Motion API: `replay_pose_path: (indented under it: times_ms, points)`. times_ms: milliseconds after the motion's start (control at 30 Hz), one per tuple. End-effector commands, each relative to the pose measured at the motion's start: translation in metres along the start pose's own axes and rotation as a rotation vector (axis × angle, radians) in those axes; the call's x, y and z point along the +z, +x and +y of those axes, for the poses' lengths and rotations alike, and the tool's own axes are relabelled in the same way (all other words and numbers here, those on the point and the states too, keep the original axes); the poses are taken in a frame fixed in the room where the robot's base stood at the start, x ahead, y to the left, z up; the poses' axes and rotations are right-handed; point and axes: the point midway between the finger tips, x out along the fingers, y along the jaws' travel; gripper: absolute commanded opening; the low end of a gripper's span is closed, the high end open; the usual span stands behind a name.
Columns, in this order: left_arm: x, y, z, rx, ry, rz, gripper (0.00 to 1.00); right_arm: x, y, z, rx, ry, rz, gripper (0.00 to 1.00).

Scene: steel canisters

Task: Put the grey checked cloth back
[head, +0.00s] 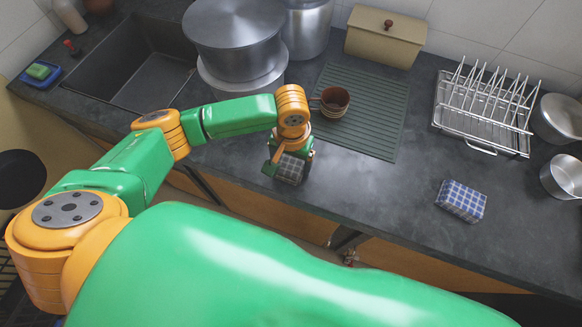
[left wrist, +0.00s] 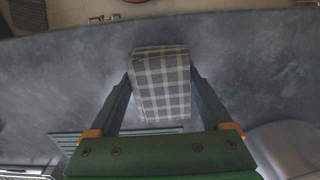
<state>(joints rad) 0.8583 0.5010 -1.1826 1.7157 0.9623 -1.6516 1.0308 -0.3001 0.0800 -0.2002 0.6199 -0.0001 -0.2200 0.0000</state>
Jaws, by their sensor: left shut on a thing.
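The grey checked cloth (left wrist: 160,82) is a folded block between the two fingers of my left gripper (left wrist: 162,90) in the left wrist view. The fingers are shut on its sides. In the head view the cloth (head: 290,169) shows small below my left gripper (head: 288,165), close to the counter's front edge. Whether it touches the counter, I cannot tell. A blue checked cloth (head: 461,200) lies folded on the counter at the right. My right gripper is not in view.
A green ribbed mat (head: 375,130) with a brown cup (head: 333,101) lies beyond the gripper. Large steel canisters (head: 240,80) stand behind my left arm, and a wire rack (head: 485,105) at right. A sink (head: 140,70) is at left. The counter between mat and blue cloth is clear.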

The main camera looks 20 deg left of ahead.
Motion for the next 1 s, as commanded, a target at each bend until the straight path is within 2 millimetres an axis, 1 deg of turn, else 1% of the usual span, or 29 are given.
replay_pose_path:
  times_ms: [167,200,267,467,567,667,800,900,1000]
  points:
    - [0.0,-0.001,0.0,0.0,-0.001,-0.002,0.31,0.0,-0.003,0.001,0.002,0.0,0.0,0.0]
    - [0.0,0.0,0.0,-0.001,-0.001,-0.002,0.86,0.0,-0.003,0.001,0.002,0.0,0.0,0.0]
    - [0.0,0.0,0.0,-0.001,-0.001,-0.001,1.0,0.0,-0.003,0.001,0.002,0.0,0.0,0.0]
    - [0.0,0.0,0.0,-0.001,-0.001,-0.001,1.0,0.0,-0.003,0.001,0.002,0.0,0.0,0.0]
    - [0.0,-0.009,0.0,0.0,0.0,0.001,1.0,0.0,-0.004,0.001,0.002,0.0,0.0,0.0]
    - [-0.001,-0.034,0.0,0.002,0.0,0.004,1.0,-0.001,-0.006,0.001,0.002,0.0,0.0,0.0]
    - [-0.001,-0.075,0.001,0.002,0.001,0.005,1.0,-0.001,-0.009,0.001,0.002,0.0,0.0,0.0]
    - [-0.001,-0.099,0.001,0.002,0.0,0.003,1.0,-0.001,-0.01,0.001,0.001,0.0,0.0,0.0]
    - [-0.001,-0.115,0.0,0.001,-0.001,0.001,1.0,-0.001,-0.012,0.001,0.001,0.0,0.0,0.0]
